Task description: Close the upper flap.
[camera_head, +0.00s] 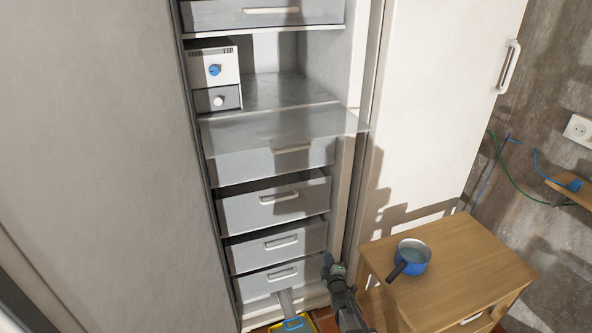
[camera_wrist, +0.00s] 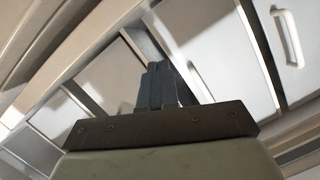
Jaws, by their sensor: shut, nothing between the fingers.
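The upper flap (camera_head: 285,124) is a glassy, see-through panel in the head view. It lies folded down, about level, sticking out from the front of an open compartment in the tall cabinet. A drawer with a pale handle shows below and through it. My gripper (camera_wrist: 163,86) is in the wrist view, its dark fingers together and empty, with white cabinet fronts behind. In the head view my dark arm rises from the bottom edge, low by the cabinet's right side, well below the flap. I cannot make out the fingertips there.
A white box with a blue knob (camera_head: 214,70) stands inside the compartment at left. Several drawers (camera_head: 274,205) sit below the flap. A tall white door (camera_head: 437,110) stands right of the cabinet. A wooden side table (camera_head: 455,262) with a blue pot (camera_head: 413,256) stands at lower right.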

